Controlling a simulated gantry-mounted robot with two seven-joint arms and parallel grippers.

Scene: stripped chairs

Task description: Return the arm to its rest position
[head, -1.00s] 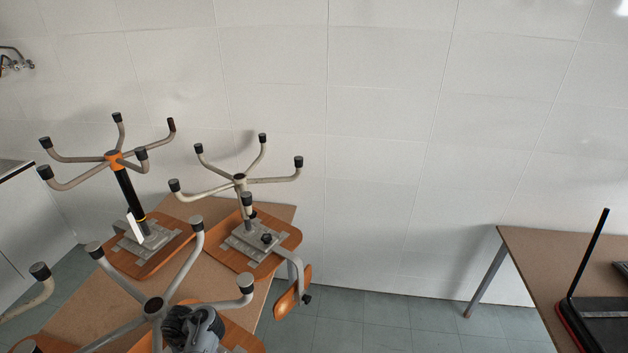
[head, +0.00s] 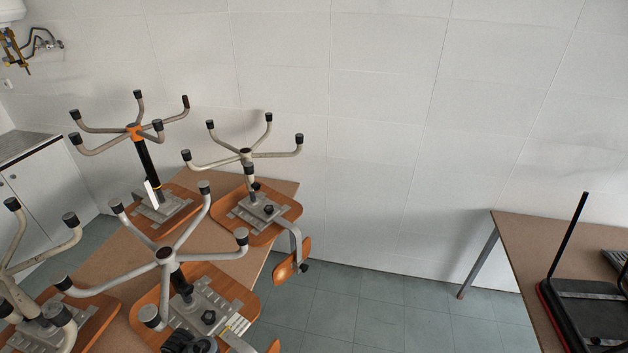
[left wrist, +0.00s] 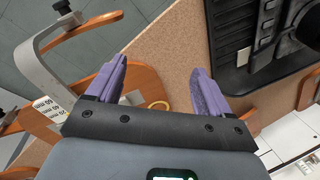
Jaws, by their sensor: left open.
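My left gripper (left wrist: 158,68) shows in the left wrist view with its two purple fingers spread wide apart. Nothing is held between them; the brown tabletop (left wrist: 165,50) and part of an orange wooden chair piece show beyond. The fingers cannot be made out in the head view. My right arm and gripper are in neither view.
Several upturned chairs with splayed metal legs crowd the left table (head: 115,262). A black chair part (head: 590,316) lies on the right table (head: 515,250). Grey floor (head: 370,312) is clear between the tables. A black panel (left wrist: 262,45) is close right in the wrist view.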

